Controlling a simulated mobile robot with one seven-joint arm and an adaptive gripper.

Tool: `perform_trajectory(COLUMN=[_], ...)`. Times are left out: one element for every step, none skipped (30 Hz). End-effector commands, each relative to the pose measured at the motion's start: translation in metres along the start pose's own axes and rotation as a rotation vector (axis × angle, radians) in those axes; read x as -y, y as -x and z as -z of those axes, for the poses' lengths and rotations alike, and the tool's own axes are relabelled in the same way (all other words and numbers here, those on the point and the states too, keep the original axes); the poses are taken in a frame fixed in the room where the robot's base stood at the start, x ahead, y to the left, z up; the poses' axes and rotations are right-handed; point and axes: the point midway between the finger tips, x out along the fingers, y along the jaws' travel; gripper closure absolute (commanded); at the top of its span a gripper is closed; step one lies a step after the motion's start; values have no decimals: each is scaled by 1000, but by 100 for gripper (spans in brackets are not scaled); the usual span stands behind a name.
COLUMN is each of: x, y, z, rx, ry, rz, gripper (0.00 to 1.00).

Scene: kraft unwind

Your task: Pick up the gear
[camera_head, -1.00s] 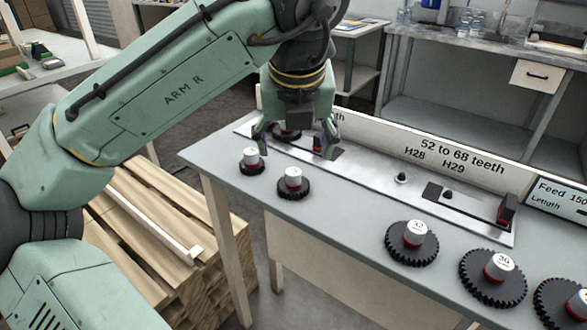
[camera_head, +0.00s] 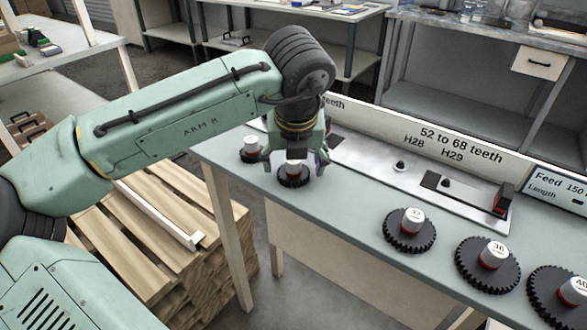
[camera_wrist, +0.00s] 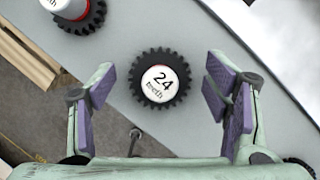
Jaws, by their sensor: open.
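A black gear with a white-topped, red-banded hub marked "24 teeth" (camera_wrist: 160,83) lies flat on the table, between and just beyond my open fingers in the wrist view. In the head view this gear (camera_head: 293,177) is partly hidden by my gripper (camera_head: 293,160). My gripper (camera_wrist: 163,95) is open and empty, pointing down over the gear, with purple pads on both fingers. Whether the fingers reach down to the gear's height I cannot tell. A smaller gear (camera_head: 252,151) sits just to the left; part of it shows at the wrist view's upper left (camera_wrist: 75,12).
Larger gears marked 32 (camera_head: 409,232), 36 (camera_head: 487,266) and 40 (camera_head: 560,296) stand along the table (camera_head: 350,205) to the right. Behind them are a metal plate with pegs (camera_head: 400,166) and a labelled board (camera_head: 450,148). Wooden pallets (camera_head: 165,235) lie below left.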

Motion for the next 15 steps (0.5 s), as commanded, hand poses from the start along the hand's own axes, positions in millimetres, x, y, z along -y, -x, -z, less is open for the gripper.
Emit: perform_trajectory(x=[0, 0, 0, 0, 0, 0, 0, 0, 0, 0, 0, 0, 0, 0, 0], y=[0, 0, 0, 0, 0, 0, 0, 0, 0, 0, 0, 0, 0, 1, 1], z=[0, 0, 0, 0, 0, 0, 0, 0, 0, 0, 0, 0, 0, 0, 0], rx=[0, 0, 0, 0, 0, 0, 0, 0, 0, 0, 0, 0, 0, 0, 0], ry=[0, 0, 0, 0, 0, 0, 0, 0, 0, 0, 0, 0, 0, 0, 0], rz=[0, 0, 0, 0, 0, 0, 0, 0, 0, 0, 0, 0, 0, 0, 0], gripper=[29, 29, 29, 31, 33, 36, 38, 40, 43, 45, 47, 49, 51, 53, 56])
